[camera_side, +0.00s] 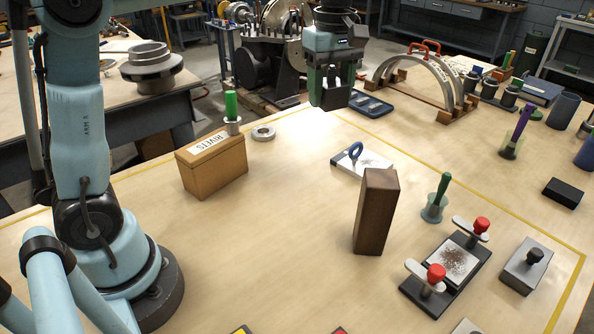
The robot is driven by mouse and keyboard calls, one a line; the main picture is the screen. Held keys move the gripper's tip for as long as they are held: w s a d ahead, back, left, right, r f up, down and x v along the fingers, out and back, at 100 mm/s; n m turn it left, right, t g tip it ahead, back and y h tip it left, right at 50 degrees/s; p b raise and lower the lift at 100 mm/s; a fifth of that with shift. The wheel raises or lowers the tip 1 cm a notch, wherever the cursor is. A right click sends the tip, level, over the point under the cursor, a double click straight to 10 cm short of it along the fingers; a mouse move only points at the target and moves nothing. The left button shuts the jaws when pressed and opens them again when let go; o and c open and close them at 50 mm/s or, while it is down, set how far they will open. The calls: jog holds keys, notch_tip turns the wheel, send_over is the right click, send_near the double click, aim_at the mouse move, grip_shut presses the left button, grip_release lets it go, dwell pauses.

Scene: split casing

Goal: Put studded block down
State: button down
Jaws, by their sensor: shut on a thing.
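My gripper (331,82) hangs above the far middle of the bench, pointing down. Its jaws are shut on a small dark thing, taken to be the studded block. The fingers hide most of it, and no studs can be made out. The gripper and what it holds appear clear of the bench top, in front of the blue-grey tray (371,103) in the picture. I cannot tell the exact height.
A brown upright block (375,212) stands mid-bench, near a white plate with a blue ring (355,152). A RIVETS box (212,165) stands left, beside a metal ring (263,133). A clamp fixture (447,265) is at right. An arched casing (425,80) stands behind. The bench's centre left is clear.

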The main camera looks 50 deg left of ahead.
jog(key=w+a+n, duration=0.1)
jog(key=a+n, duration=0.1)
jog(key=a, duration=0.5)
send_over(287, 154)
notch_tip(287, 154, down, 18)
jog(key=shift+f, duration=2.15)
jog(key=shift+f, duration=0.15)
jog(key=shift+c, duration=1.6)
grip_release()
